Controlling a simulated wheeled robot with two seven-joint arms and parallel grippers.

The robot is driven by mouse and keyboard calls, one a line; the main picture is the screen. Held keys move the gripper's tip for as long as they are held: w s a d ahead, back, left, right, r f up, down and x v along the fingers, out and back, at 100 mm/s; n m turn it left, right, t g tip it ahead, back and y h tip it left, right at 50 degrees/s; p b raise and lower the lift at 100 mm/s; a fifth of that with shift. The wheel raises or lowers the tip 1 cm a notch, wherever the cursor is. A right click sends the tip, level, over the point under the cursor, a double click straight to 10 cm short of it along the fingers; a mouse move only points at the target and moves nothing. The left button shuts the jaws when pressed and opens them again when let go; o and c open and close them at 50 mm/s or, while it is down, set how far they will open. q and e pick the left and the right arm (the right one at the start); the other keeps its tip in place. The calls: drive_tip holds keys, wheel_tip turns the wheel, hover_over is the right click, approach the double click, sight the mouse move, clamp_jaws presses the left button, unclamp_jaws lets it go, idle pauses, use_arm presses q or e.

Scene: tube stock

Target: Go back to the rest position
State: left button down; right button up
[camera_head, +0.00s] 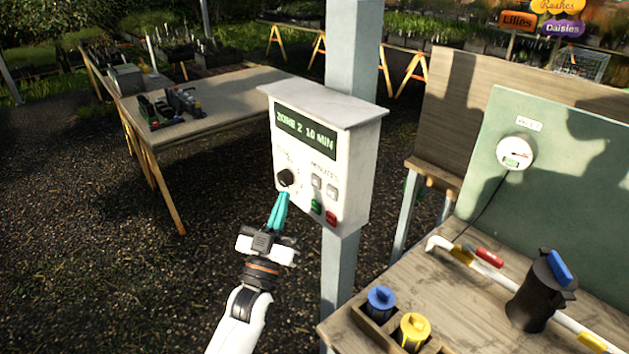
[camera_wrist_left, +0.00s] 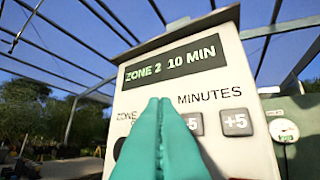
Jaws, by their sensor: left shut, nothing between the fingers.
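My left gripper (camera_head: 278,210) has teal fingers that are shut and empty. In the head view its tips are just below the black dial of a white control box (camera_head: 352,165) on a grey post; I cannot tell whether they touch the box. The box's display (camera_head: 305,131) reads "ZONE 2 10 MIN". In the left wrist view the shut fingers (camera_wrist_left: 160,125) stand in front of the box face (camera_wrist_left: 135,100), partly covering the dial and a button. My right gripper is not in view.
The grey post (camera_head: 352,60) carries the box. A wooden bench (camera_head: 480,320) at the right holds a white pipe, a black pitcher-like part, and blue- and yellow-capped items. A table (camera_head: 225,95) stands at the back left. Gravel ground on the left is clear.

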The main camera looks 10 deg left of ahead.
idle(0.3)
use_arm(q)
wheel_tip(320, 180, down, 25)
drive_tip(key=g, duration=0.7)
drive_tip(key=s+f+g+y, duration=0.1)
drive_tip(key=s+f+g, duration=0.25)
drive_tip(key=f, duration=0.55)
drive_tip(key=s+f+g, duration=0.2)
drive_tip(key=s+f, duration=0.3)
drive_tip(key=f, duration=0.3)
drive_tip(key=s+a+f+m+g+y, duration=0.1)
drive_tip(key=s+f+g, duration=0.2)
drive_tip(key=s+f, duration=0.65)
drive_tip(key=s+a+f+g, duration=0.2)
drive_tip(key=s+f+g, duration=0.1)
drive_tip(key=s+f, duration=0.6)
drive_tip(key=s+a+f+g, duration=0.1)
drive_tip(key=s+f+g, duration=0.1)
drive_tip(key=s, duration=0.9)
drive_tip(key=s+a+f+g+y, duration=0.1)
drive_tip(key=s+a+f+g, duration=0.1)
drive_tip(key=s, duration=0.9)
drive_tip(key=shift+f+g+b, duration=0.35)
drive_tip(key=shift+f+g, duration=0.4)
drive_tip(key=shift+f, duration=0.15)
drive_tip(key=shift+d, duration=0.1)
